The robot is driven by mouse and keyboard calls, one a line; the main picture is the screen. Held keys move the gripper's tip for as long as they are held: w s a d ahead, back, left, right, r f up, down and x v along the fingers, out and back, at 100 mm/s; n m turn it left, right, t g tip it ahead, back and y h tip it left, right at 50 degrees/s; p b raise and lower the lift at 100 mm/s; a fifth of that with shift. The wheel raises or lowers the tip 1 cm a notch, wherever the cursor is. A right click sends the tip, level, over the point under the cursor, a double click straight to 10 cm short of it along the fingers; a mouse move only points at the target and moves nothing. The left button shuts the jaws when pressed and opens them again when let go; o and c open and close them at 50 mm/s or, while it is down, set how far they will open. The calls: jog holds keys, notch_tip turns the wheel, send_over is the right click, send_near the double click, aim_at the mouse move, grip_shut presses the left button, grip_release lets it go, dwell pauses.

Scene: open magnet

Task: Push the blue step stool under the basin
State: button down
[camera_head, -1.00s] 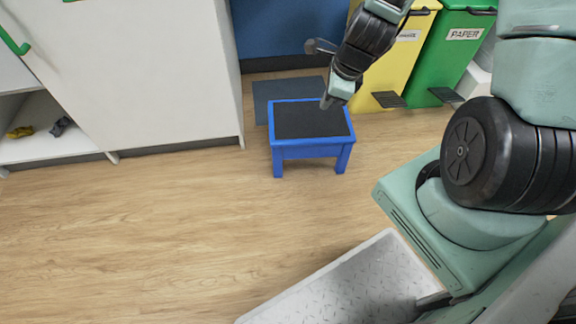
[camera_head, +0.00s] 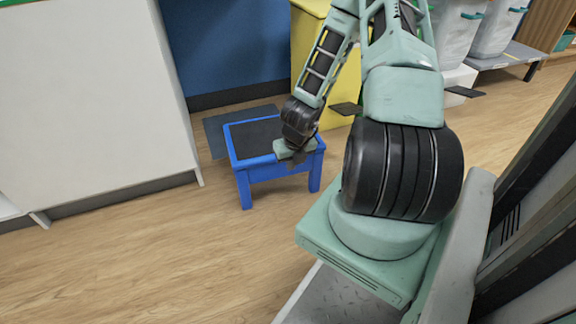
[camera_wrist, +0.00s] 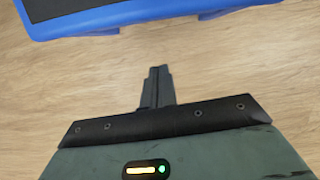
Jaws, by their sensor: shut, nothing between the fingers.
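The blue step stool (camera_head: 243,178) has a dark top and stands upright on the wood floor. A dark mat (camera_head: 216,138) lies at its far left side. My gripper (camera_head: 297,161) appears in front of the stool's near right part, hiding some of its edge. In the wrist view the stool's blue side (camera_wrist: 150,14) crosses the top. The closed fingers (camera_wrist: 158,72) point at it, with a strip of floor showing between in the picture. Nothing is held. I cannot make out the basin.
A white cabinet (camera_head: 85,90) stands left of the stool. A blue panel (camera_head: 222,45) is behind it. A yellow bin (camera_head: 305,50) stands behind my arm. Pale bins (camera_head: 455,35) are at the back right. The floor in front of the stool is clear.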

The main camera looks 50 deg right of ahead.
aim_at(273, 159)
jog(key=w+d+f+b, duration=0.3)
jog(key=w+f+b, duration=0.1)
jog(key=f, duration=0.2)
jog(key=shift+w+f+b, duration=0.15)
jog(key=shift+w+b, duration=0.2)
jog(key=shift+w, duration=0.1)
